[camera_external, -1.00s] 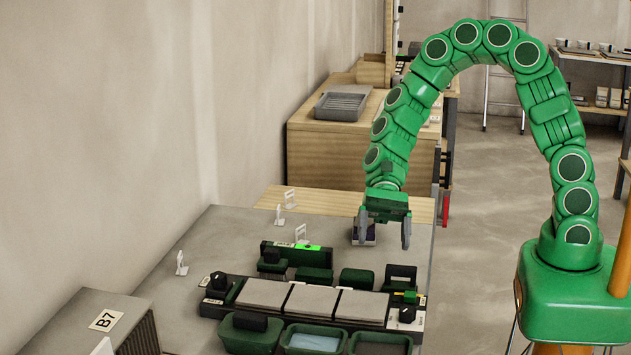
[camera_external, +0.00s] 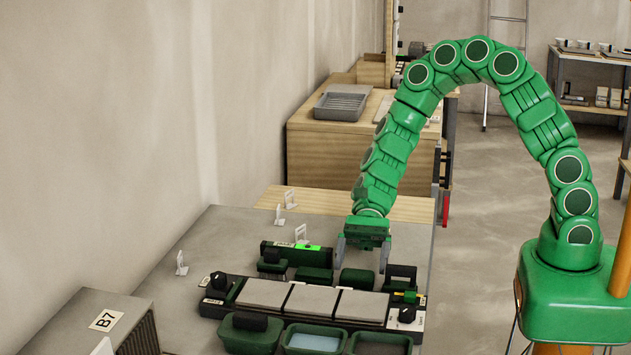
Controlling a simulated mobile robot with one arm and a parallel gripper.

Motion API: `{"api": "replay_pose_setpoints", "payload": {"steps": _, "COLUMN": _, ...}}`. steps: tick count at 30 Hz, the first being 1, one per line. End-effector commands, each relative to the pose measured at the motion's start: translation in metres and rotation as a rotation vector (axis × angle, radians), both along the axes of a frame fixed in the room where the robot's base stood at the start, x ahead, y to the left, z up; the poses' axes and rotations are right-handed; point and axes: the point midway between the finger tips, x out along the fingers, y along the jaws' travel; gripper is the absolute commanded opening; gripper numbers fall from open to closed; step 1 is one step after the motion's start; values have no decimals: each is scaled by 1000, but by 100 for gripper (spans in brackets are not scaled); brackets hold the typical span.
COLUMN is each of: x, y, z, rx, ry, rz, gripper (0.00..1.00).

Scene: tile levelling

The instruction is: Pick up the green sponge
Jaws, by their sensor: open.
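Several dark green items stand in a row behind the tiled rack. One is a plain dark green block (camera_external: 357,280) that looks like the sponge, though a similar flat green block (camera_external: 314,275) lies to its left and I cannot be sure which it is. My gripper (camera_external: 362,262) points down with its fingers spread to the left and right, above and slightly behind the right block. Nothing shows between the fingers. I cannot tell its exact height over the block.
The rack (camera_external: 315,300) holds three grey tiles in front of the blocks. Green trays (camera_external: 312,342) stand nearer. A level with a bright green window (camera_external: 296,254) and several white clips (camera_external: 181,263) are on the grey table (camera_external: 225,235). The table's left is mostly clear.

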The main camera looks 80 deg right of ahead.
Motion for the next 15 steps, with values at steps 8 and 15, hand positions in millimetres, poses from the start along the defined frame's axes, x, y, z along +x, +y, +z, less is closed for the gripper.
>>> {"api": "replay_pose_setpoints", "payload": {"steps": 8, "x": 2, "y": 30, "z": -8, "rx": 0, "ry": 0, "rz": 1, "gripper": 87}}
{"api": "replay_pose_setpoints", "payload": {"steps": 15, "x": 2, "y": 38, "z": -12, "rx": 0, "ry": 0, "rz": 0, "gripper": 87}}
